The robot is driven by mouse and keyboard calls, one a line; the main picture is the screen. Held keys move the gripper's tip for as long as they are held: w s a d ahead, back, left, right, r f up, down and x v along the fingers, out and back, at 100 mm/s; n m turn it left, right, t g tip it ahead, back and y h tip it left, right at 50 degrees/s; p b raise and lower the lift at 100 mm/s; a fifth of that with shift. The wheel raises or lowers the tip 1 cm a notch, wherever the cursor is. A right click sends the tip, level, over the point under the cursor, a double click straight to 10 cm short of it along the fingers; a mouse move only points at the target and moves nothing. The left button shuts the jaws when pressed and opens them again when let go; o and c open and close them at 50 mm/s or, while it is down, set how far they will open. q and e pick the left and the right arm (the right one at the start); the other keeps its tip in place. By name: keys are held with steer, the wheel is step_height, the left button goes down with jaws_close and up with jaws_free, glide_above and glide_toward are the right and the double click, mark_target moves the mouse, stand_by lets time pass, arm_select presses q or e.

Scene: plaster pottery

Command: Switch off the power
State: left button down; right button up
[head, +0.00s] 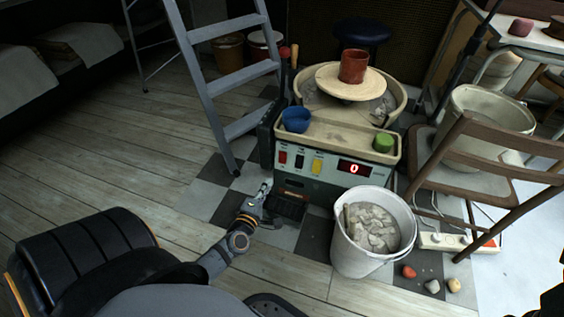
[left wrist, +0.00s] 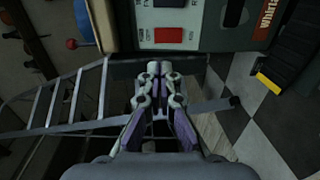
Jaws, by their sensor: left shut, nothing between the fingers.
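My left gripper (head: 266,187) is shut and empty, low in front of the panel's left end. In the left wrist view its closed fingertips (left wrist: 159,68) appear just below the red switch (left wrist: 168,36); I see no contact. A power strip (head: 445,241) with a red part lies on the floor at the right. My right gripper is not in view.
A white bucket of pale chunks (head: 365,248) stands in front of the machine's right side. A black pedal (head: 287,207) lies on the floor near my left gripper. A grey ladder (head: 215,90) stands to the left, a chair (head: 460,165) to the right. The left floor is clear.

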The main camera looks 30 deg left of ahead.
mark_target(283, 155)
arm_select(q)
steer(key=b+x, duration=0.3)
steer(key=x, duration=1)
steer(key=shift+w+a+f, duration=0.15)
steer(key=shift+w, duration=0.35)
